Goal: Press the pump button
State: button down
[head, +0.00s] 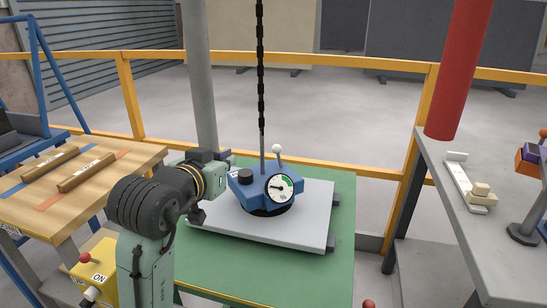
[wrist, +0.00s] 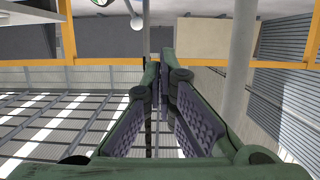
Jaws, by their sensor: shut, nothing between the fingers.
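The blue pump unit (head: 258,192) sits on a pale grey slab (head: 300,225) in the head view. It has a round gauge (head: 280,188) with a green sector, a black round button (head: 245,173) on top at the left, and a white-knobbed lever (head: 278,152). My gripper (wrist: 165,64) is shut and empty, its two fingers together in the wrist view. In the head view my wrist is just left of the pump, apart from the button in the picture; the fingers are mostly hidden there. The pump is not clearly seen in the wrist view.
A chain (head: 261,75) hangs above the pump. The slab lies on a green table (head: 342,222). A wooden bench (head: 40,215) and a yellow ON box (head: 100,268) stand left; a grey bench (head: 455,215) and red post (head: 458,75) stand right. A yellow railing (head: 300,68) runs behind.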

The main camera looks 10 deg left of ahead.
jog(key=shift+s, duration=0.35)
jog(key=p, duration=0.3)
send_over(245, 186)
notch_tip(245, 186, down, 5)
jog(key=shift+f, duration=0.7)
jog(key=shift+f, duration=0.1)
